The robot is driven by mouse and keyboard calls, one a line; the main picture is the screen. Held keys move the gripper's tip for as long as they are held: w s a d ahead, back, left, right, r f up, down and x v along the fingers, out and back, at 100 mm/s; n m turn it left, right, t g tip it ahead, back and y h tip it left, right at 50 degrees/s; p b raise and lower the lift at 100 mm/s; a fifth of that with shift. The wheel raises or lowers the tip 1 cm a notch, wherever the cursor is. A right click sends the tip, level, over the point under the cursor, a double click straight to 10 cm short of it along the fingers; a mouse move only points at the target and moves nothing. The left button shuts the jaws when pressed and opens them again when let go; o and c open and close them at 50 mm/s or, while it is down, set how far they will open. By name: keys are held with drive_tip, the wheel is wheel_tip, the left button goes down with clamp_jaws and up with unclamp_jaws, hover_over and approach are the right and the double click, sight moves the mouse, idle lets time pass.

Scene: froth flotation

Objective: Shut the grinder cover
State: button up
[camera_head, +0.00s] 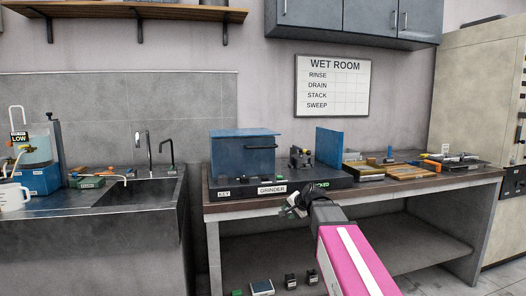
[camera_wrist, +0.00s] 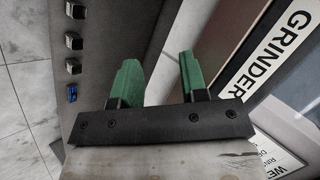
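The grinder has a black base (camera_head: 340,181) on the bench, with a GRINDER label (camera_head: 272,189) on its front edge; the label also shows large in the wrist view (camera_wrist: 278,55). A blue box-shaped cover (camera_head: 238,157) with a black bar handle (camera_head: 262,147) is on the left of the base. A blue panel (camera_head: 329,146) stands upright on the right, with a small dark mechanism (camera_head: 300,157) between. My gripper (camera_head: 292,206) is in front of the bench edge, below the base. In the wrist view its green fingers (camera_wrist: 159,75) are apart, with nothing between them.
A sink (camera_head: 140,194) with taps is on the left. Wooden trays (camera_head: 408,169) and tools lie on the bench at right. Small blocks (camera_head: 290,280) stand below the bench and show in the wrist view (camera_wrist: 73,41). A WET ROOM board (camera_head: 333,86) hangs behind.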

sight(263, 147)
drive_tip(key=w+a+r+m+t+y, duration=0.2)
drive_tip(key=a+r, duration=0.1)
drive_tip(key=r, duration=1)
drive_tip(key=w+a+r+m+t+y, duration=0.2)
drive_tip(key=r+t, duration=0.1)
drive_tip(key=r, duration=1.1)
drive_tip(key=x, duration=1)
drive_tip(key=shift+a+f, duration=0.4)
clamp_jaws()
